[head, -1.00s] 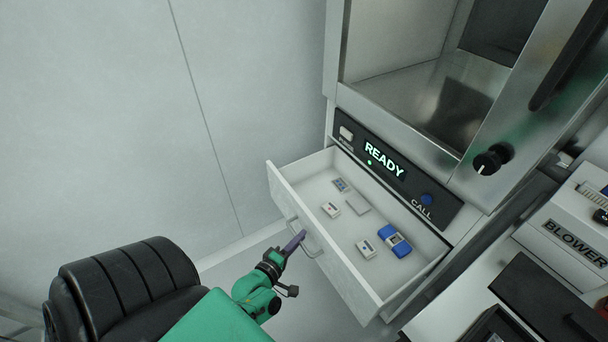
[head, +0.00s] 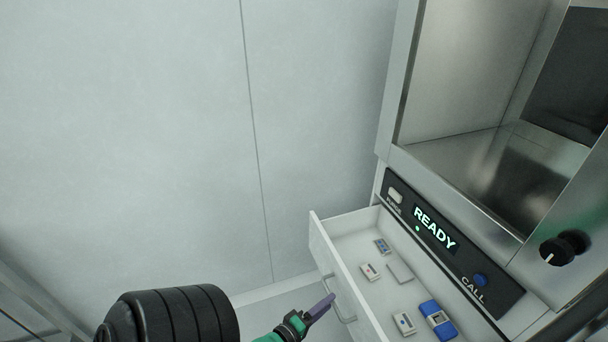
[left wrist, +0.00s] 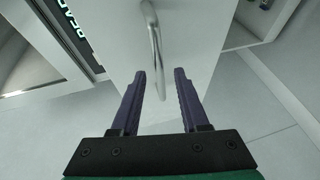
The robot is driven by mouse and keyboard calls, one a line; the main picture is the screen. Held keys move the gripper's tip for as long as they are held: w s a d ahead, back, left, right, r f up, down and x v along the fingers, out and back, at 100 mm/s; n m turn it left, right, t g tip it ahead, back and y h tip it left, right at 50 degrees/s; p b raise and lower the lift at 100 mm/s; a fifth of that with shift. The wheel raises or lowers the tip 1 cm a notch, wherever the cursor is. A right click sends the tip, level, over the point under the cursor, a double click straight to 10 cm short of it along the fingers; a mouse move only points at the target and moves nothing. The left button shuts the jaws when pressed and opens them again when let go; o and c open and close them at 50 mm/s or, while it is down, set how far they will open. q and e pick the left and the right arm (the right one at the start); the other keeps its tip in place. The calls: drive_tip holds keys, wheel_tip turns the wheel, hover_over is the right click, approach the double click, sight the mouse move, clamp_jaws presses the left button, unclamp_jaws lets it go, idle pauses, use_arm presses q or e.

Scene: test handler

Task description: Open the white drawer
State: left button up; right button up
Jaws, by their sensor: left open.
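The white drawer (head: 346,287) stands pulled out of the machine, below the READY panel. My left gripper (head: 326,305) is beside the handle, just off the drawer front. My right gripper is out of view.
The black panel (head: 437,240) with a READY display, a white switch and a blue CALL button sits above the drawer. A metal chamber (head: 480,165) and a black knob (head: 563,248) are above it. The pale wall and floor at left are clear.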

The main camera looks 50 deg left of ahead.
use_arm(q)
drive_tip(key=v, duration=1.1)
drive_tip(key=shift+s, duration=0.2)
